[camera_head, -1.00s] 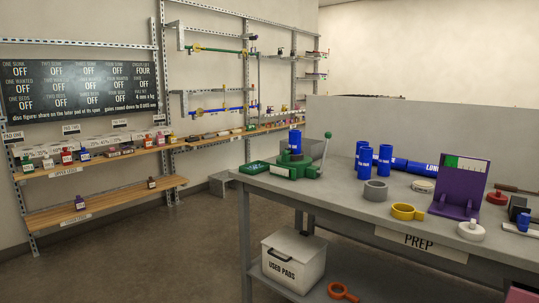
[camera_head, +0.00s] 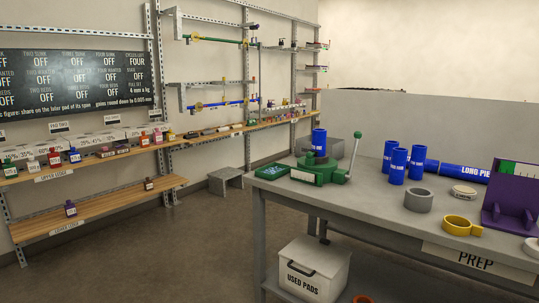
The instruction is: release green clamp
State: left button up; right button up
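The green clamp (camera_head: 321,172) sits near the left corner of the grey prep table. A blue pipe piece (camera_head: 319,142) stands upright in it. I cannot tell from this distance how tightly the jaws hold the pipe. Neither of my grippers is in view.
Several blue pipes (camera_head: 397,166) stand on the table (camera_head: 385,205), beside a long blue pipe (camera_head: 462,172), a grey ring (camera_head: 418,201) and a yellow ring (camera_head: 457,225). A used-pads bin (camera_head: 313,272) is below. Open floor lies left of the table, before wall shelves (camera_head: 100,207).

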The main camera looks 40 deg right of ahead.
aim_at(309, 155)
jog(key=z, duration=0.4)
jog(key=i, duration=0.65)
jog(key=z, duration=0.6)
